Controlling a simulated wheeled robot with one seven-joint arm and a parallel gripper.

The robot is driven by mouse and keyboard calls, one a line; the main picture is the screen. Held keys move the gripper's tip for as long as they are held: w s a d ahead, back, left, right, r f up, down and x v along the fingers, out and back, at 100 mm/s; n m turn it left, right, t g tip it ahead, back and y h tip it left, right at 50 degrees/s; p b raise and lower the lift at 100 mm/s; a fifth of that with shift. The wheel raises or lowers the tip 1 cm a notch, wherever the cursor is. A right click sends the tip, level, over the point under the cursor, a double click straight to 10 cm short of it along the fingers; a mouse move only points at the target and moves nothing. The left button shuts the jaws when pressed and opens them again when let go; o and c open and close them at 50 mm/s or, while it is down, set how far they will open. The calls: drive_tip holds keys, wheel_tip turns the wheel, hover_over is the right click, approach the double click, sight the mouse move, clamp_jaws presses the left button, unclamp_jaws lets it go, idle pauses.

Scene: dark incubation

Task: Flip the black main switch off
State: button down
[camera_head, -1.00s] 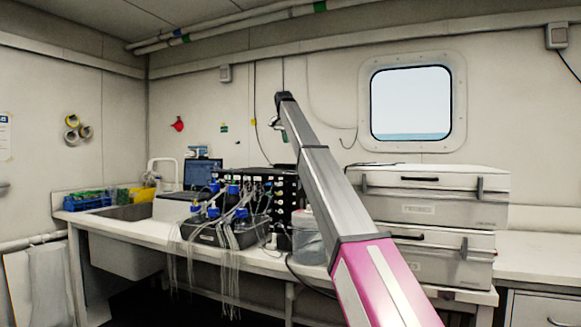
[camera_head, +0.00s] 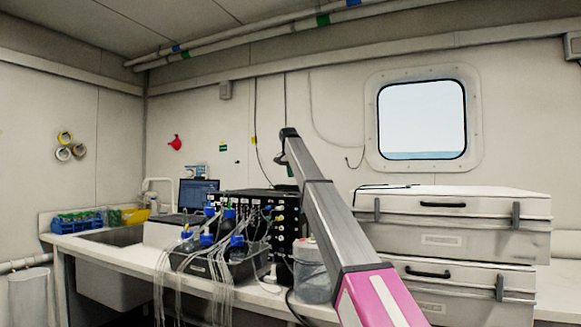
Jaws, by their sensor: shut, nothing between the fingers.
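I cannot make out the black main switch for sure. A black rack unit (camera_head: 249,198) with rows of knobs and connectors stands on the bench, and its right part is behind my arm. My arm reaches up and forward from the lower right. My gripper (camera_head: 281,159) shows small at the arm's far end, above the rack's top right in the picture. It is shut and empty. I cannot tell how far it is from the rack.
Tubed bottles with blue caps (camera_head: 229,226) stand before the rack, tubes hanging over the bench edge. A clear container (camera_head: 311,283) is beside my arm. Stacked grey cases (camera_head: 470,238) fill the right. A laptop (camera_head: 197,192) and sink (camera_head: 115,236) are left.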

drive_tip(key=x, duration=0.5)
drive_tip(key=shift+s+a+f, duration=0.2)
drive_tip(key=shift+s+f, duration=0.1)
drive_tip(key=shift+f, duration=0.1)
drive_tip(key=shift+a+f, duration=0.1)
drive_tip(key=shift+f, duration=0.6)
